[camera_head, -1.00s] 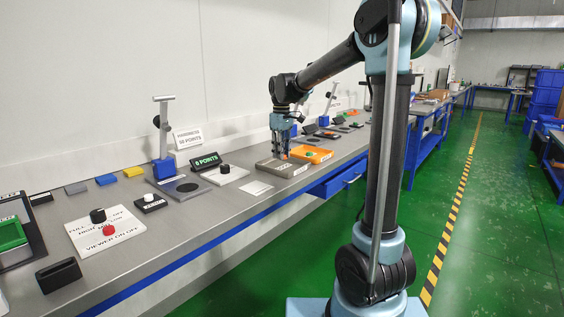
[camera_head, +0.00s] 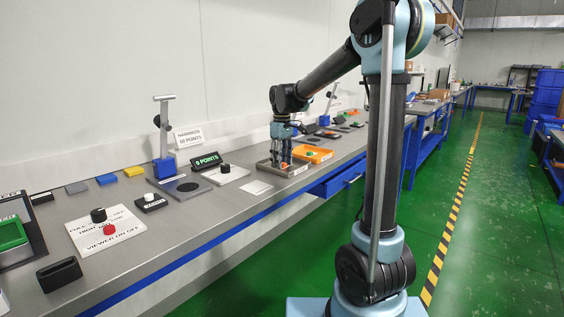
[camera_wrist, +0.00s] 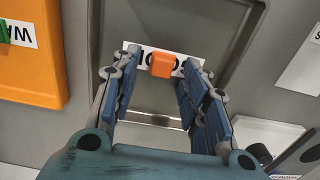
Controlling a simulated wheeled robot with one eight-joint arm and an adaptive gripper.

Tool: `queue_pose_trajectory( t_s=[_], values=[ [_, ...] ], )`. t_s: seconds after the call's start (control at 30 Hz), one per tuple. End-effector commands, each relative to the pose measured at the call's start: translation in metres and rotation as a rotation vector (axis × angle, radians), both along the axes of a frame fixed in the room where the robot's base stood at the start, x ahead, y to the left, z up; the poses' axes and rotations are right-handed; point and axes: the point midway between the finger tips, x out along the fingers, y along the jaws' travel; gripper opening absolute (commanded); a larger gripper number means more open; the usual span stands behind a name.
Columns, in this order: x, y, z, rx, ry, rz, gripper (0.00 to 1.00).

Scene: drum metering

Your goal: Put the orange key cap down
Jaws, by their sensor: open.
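The orange key cap (camera_wrist: 163,64) shows in the wrist view as a small block between my fingertips, in front of a white lettered label (camera_wrist: 150,53). My gripper (camera_wrist: 160,68) is open, with a gap on each side of the cap. In the head view my gripper (camera_head: 284,161) points down over a shallow grey tray (camera_head: 296,173). The tray's wall also shows in the wrist view (camera_wrist: 245,40). I cannot tell from the wrist view whether the cap touches the tray floor.
An orange tray (camera_head: 325,157) stands just beyond the grey one; it also shows in the wrist view (camera_wrist: 30,75). A white card (camera_head: 257,188) lies nearer along the bench. A panel with a black knob (camera_head: 225,169) and a green "POINTS" display (camera_head: 206,161) stand to the left.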

Motion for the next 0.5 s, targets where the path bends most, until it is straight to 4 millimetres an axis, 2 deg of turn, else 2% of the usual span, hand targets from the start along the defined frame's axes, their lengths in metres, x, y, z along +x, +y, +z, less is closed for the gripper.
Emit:
queue_pose_trajectory(
  t_s=[0.23, 0.5],
  values=[
    [0.0, 0.0, 0.018, 0.0, 0.0, 0.0, 0.41],
    [0.0, 0.0, 0.067, 0.0, 0.0, 0.0, 0.41]
  ],
)
